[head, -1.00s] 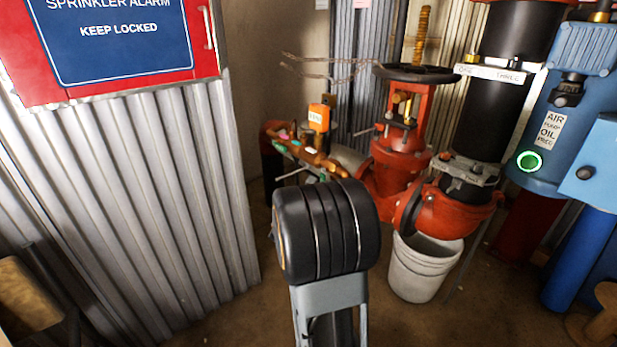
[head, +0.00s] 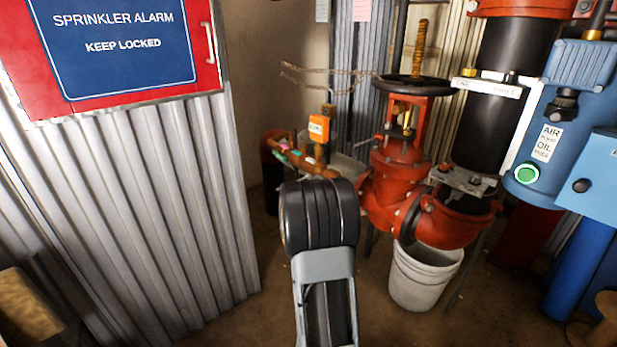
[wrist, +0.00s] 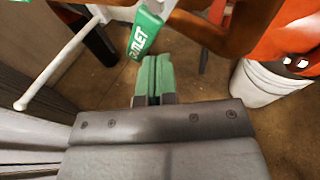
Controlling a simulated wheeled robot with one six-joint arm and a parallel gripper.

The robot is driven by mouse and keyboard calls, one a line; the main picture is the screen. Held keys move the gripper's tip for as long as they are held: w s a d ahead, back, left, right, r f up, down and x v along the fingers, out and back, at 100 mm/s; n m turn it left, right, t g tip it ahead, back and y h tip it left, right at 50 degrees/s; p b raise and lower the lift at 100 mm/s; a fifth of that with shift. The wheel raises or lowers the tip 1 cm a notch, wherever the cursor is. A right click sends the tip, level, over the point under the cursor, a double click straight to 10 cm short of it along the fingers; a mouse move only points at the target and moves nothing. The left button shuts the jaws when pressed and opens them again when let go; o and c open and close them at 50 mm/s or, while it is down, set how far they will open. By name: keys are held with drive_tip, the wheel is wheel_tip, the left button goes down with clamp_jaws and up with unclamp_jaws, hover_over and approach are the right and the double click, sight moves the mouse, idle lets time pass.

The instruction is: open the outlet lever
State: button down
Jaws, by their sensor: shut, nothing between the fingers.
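The green outlet lever (wrist: 146,33), with white lettering that reads OUTLET, shows at the top of the wrist view. It slants down from beside the brown pipework (wrist: 215,30). My gripper (wrist: 155,58) has green finger pads pressed together, with nothing between them. Its tips are just below the lever's lower end in the picture; I cannot tell whether they touch it. In the head view the pipework (head: 310,165) carries small coloured tags and an orange label. My own arm hides the gripper there, and I cannot make out the outlet lever.
A white bucket (head: 424,275) stands under the red valve (head: 400,165) with a black handwheel. A pale rod (wrist: 55,65) crosses the wrist view's left side. A corrugated panel (head: 140,200) below the red alarm box (head: 125,45) fills the left. Blue equipment (head: 575,110) stands right.

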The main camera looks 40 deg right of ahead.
drive_tip(key=shift+w+r+p, duration=0.95)
drive_tip(key=shift+w+r, duration=0.5)
drive_tip(key=shift+w, duration=0.55)
drive_tip(key=a, duration=0.3)
drive_tip(key=a+b, duration=0.1)
drive_tip(key=a, duration=0.1)
drive_tip(key=shift+w+a+f, duration=0.15)
drive_tip(key=shift+a+f, duration=0.2)
drive_tip(key=shift+f, duration=0.05)
drive_tip(key=s+a+r+m+g+y+p, duration=0.2)
drive_tip(key=s+a+r+m+p, duration=0.35)
drive_tip(key=r+p, duration=0.3)
drive_tip(key=s+a+r+m+g+y+p, duration=0.1)
drive_tip(key=s+a+r+m+y+p, duration=0.25)
drive_tip(key=a+r+m+p, duration=0.4)
drive_tip(key=s+a+r+m+g+y+p, duration=0.15)
drive_tip(key=s+a+r+m+p, duration=0.3)
drive_tip(key=r+p, duration=0.55)
drive_tip(key=s+a+r+m+y+p, duration=0.2)
drive_tip(key=s+a+r+y+p, duration=0.1)
drive_tip(key=a+r+p, duration=0.2)
drive_tip(key=s+a+r+m+t+y+p, duration=0.1)
drive_tip(key=s+a+r+m+y+p, duration=0.2)
drive_tip(key=a+r, duration=0.4)
drive_tip(key=a+y+p, duration=0.1)
drive_tip(key=a+p, duration=0.1)
drive_tip(key=a, duration=0.1)
drive_tip(key=shift+s+a+m+y+p, duration=0.3)
drive_tip(key=shift+s+m+p, duration=0.05)
drive_tip(key=shift+p, duration=0.05)
